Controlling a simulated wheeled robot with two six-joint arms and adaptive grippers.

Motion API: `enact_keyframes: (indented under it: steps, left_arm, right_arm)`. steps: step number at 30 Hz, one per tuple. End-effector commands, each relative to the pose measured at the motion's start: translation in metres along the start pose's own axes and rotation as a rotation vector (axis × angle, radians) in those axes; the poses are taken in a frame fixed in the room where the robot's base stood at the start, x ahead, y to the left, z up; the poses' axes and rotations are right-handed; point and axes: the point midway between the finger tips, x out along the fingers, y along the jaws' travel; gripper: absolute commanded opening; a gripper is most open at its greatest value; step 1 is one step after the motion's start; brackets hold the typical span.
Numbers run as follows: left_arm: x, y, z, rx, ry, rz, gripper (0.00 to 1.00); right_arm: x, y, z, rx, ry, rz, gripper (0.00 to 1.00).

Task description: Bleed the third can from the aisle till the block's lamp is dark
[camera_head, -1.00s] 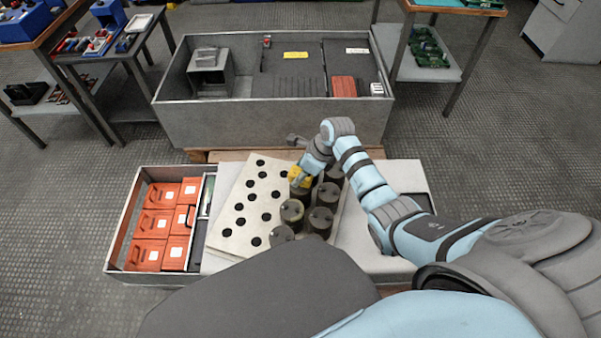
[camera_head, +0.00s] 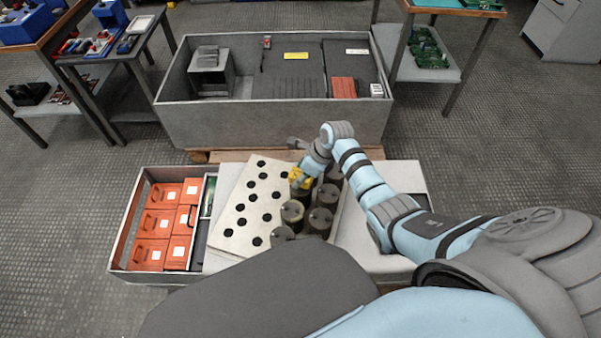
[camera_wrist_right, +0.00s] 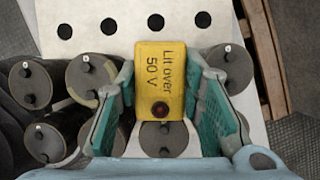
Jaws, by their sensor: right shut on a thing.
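My right gripper (camera_head: 301,181) is shut on a yellow block (camera_wrist_right: 160,75) marked "Lit over 50 V". The block's round lamp (camera_wrist_right: 160,111) looks dark red, with no clear glow. In the wrist view the teal fingers lie along both sides of the block, over a can (camera_wrist_right: 163,142) partly hidden beneath it. I cannot tell whether the block touches that can's terminals. Several dark cylindrical cans (camera_head: 320,220) stand in rows, each with small studs on top. The wrist view also shows a can (camera_wrist_right: 232,66) to the right and several to the left. My left gripper is out of view.
A pale board with black holes (camera_head: 232,222) lies left of the cans. An open box (camera_head: 122,235) of orange cases stands further left. A large grey crate (camera_head: 270,125) on a pallet lies beyond. Side tables (camera_head: 135,55) flank it.

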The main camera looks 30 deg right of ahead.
Motion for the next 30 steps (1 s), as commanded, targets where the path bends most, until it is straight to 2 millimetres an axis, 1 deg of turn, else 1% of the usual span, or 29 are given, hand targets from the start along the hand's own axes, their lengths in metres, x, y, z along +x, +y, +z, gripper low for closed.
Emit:
enact_keyframes:
  steps: [1,11,24,30]
  left_arm:
    - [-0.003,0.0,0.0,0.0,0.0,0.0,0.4]
    - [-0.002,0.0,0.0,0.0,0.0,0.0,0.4]
    - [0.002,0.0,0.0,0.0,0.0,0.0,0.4]
    - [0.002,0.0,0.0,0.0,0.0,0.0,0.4]
  right_arm:
    - [-0.002,0.0,0.001,0.0,0.0,0.0,0.0]
    - [0.0,0.0,0.0,0.0,0.0,0.0,0.0]
    - [0.011,0.0,-0.004,0.001,-0.001,0.0,0.0]
    - [0.013,0.0,-0.005,0.0,-0.001,0.0,0.0]
